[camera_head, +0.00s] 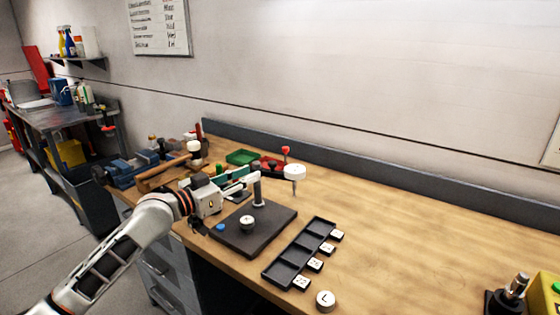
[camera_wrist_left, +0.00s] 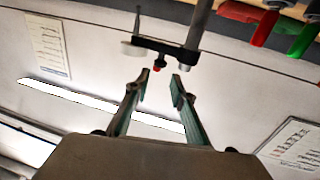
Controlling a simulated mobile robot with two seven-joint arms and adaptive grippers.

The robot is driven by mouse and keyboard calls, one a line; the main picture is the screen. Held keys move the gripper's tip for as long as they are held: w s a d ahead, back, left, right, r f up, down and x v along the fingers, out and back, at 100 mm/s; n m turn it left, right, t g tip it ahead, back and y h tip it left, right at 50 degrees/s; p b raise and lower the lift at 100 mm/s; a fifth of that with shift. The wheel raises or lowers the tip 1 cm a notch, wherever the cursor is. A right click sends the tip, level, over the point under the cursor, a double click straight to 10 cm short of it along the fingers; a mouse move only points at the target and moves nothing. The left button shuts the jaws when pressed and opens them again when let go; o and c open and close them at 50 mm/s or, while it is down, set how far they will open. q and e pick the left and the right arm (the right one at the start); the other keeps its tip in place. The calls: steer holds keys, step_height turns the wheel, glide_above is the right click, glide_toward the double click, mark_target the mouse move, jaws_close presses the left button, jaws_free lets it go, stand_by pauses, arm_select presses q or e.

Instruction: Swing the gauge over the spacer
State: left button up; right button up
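The gauge (camera_head: 294,172) is a round white dial with a thin probe hanging down and a red knob (camera_head: 286,151) close by. It sits off to the right of the dark base plate (camera_head: 268,240), beside the post (camera_head: 257,190). The spacer appears to be the small round pale piece (camera_head: 247,222) on the plate. My left gripper (camera_head: 254,179) is by the post, left of the gauge. In the left wrist view, its fingers (camera_wrist_left: 158,90) are apart and empty, with the gauge's dark arm (camera_wrist_left: 165,47) just beyond the tips. My right gripper is not in view.
A black slotted tray (camera_head: 299,253) with several numbered tags beside it lies right of the plate. Green (camera_head: 242,157) and red bins stand behind. The bench's right middle is clear.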

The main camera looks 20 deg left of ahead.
mark_target(269, 164)
arm_select(q)
steer(key=x, duration=0.7)
steer(key=shift+w+d+r, duration=0.15)
steer(key=shift+w, duration=0.1)
jaws_close()
